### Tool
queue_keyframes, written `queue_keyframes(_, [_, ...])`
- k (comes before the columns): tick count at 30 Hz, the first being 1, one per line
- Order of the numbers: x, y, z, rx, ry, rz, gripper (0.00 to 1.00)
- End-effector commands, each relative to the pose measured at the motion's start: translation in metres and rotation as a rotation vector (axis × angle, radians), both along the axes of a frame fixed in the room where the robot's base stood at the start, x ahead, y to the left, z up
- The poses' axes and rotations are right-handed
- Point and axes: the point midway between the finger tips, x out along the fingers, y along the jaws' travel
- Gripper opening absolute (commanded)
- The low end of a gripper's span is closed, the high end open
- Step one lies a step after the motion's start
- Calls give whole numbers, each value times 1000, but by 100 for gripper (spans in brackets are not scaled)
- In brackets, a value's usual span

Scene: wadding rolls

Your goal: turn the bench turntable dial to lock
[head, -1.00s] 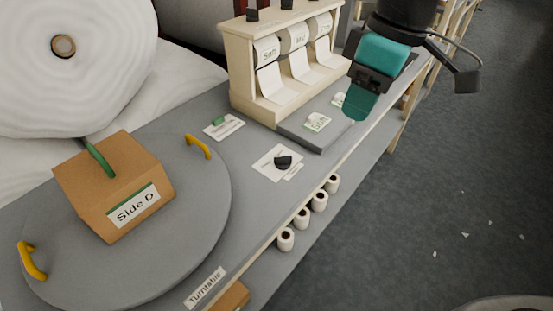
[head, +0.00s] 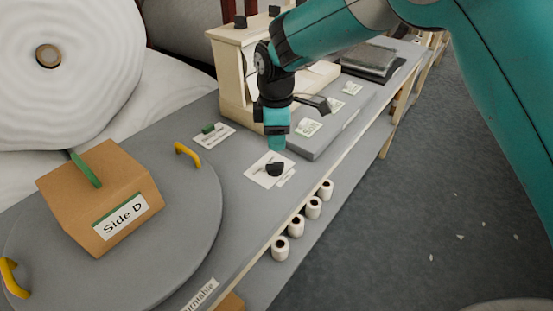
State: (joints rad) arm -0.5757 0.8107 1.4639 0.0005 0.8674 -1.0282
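The dial (head: 275,169) is a small black knob on a white label plate (head: 258,172) on the grey bench, right of the turntable. The print on the plate is too small to read. My gripper (head: 276,148) points down just above and behind the dial, with teal fingers. A gap to the knob cannot be judged clearly. The fingers overlap in this view, so their opening is hidden. The grey round turntable (head: 190,235) has yellow handles and bears a cardboard box (head: 95,205) labelled "Side D".
A wooden dispenser rack (head: 235,100) stands behind my gripper. A grey raised slab (head: 325,140) with small cards lies to its right. Several small white rolls (head: 297,223) sit below the bench edge. A large white roll (head: 60,80) stands back left.

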Motion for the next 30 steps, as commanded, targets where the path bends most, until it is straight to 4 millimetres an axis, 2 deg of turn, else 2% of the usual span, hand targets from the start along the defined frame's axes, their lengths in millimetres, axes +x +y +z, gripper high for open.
queue_keyframes(6, [-1,0,-47,-2,4,0,39])
queue_keyframes(12, [0,0,-74,0,1,0,39])
queue_keyframes(16, [0,0,-82,0,0,0,39])
queue_keyframes(24, [0,0,-83,1,-1,0,39])
queue_keyframes(25, [0,0,-83,1,-1,0,37])
queue_keyframes(30, [0,0,-83,1,0,0,0])
